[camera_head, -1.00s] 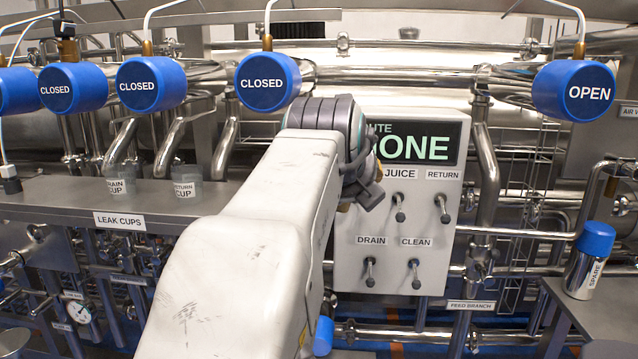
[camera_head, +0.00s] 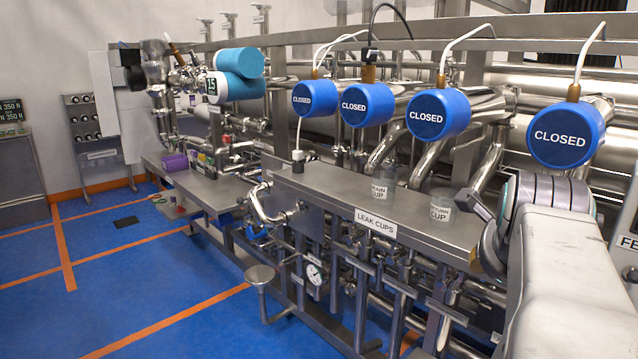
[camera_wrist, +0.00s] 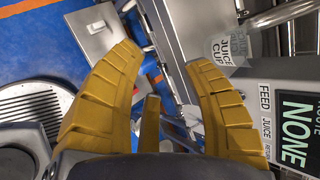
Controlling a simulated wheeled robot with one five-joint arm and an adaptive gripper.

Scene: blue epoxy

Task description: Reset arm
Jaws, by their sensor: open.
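The route panel (camera_wrist: 297,125) reading NONE is close to the right finger in the wrist view. A clear juice cup (camera_wrist: 229,47) stands above the right fingertip there, apart from it.
In the head view the steel shelf (camera_head: 330,205) labelled LEAK CUPS holds a drain cup (camera_head: 381,190) and a return cup (camera_head: 441,205). Blue CLOSED valve caps (camera_head: 438,114) hang above it. A sink-like pipe rig stands behind. Blue floor (camera_head: 110,280) is open at left.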

